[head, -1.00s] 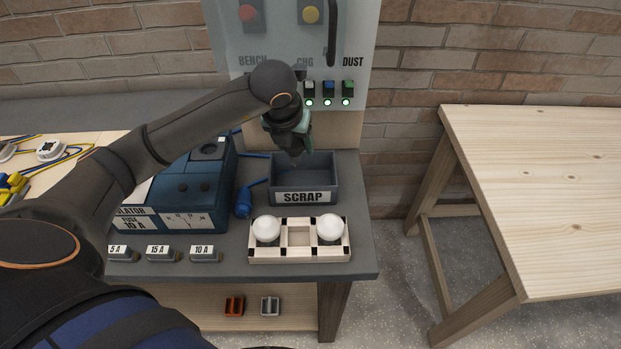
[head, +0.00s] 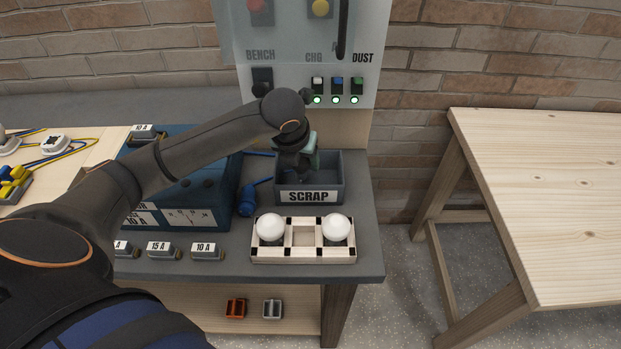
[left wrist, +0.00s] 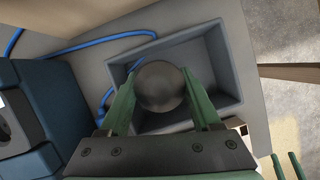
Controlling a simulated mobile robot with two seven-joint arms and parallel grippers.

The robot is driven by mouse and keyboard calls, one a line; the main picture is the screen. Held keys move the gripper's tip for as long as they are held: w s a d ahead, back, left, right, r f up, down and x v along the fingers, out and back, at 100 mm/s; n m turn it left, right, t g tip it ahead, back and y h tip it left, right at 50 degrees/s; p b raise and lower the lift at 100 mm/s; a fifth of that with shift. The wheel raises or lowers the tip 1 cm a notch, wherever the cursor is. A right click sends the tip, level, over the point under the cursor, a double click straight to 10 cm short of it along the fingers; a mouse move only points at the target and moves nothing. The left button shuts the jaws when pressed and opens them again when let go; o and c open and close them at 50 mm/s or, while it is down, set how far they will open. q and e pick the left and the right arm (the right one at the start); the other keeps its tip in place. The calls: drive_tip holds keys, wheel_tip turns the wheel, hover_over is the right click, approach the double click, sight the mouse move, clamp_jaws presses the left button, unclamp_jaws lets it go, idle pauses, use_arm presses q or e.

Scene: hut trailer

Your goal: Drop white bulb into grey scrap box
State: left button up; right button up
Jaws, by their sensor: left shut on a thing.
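My left gripper (head: 308,168) points down into the grey scrap box (head: 340,180), which has a "SCRAP" label on its front. In the left wrist view its green fingers are shut on a round bulb (left wrist: 161,86), which looks grey in the shade. The bulb is over the box (left wrist: 228,62); whether it touches the floor of the box cannot be told. In the head view the arm and gripper hide it. Two green fingers of my right gripper (left wrist: 287,166) show apart at the lower right corner of the left wrist view.
A pale tray (head: 303,256) with two white bulbs (head: 271,228) (head: 336,228) stands in front of the box. The switch panel (head: 300,60) rises behind. A bare wooden table (head: 550,200) is at right.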

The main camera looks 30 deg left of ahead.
use_arm(q)
drive_tip(key=o, duration=1.4)
drive_tip(key=v, duration=0.5)
drive_tip(key=shift+r+b, duration=0.1)
drive_tip(key=shift+b, duration=0.2)
drive_tip(key=s+d, duration=0.1)
drive_tip(key=s, duration=0.2)
drive_tip(key=s+d+b, duration=0.1)
drive_tip(key=s, duration=0.2)
drive_tip(key=s+d+b, duration=0.1)
drive_tip(key=s, duration=0.3)
drive_tip(key=shift+s+d, duration=0.2)
drive_tip(key=shift+s, duration=0.55)
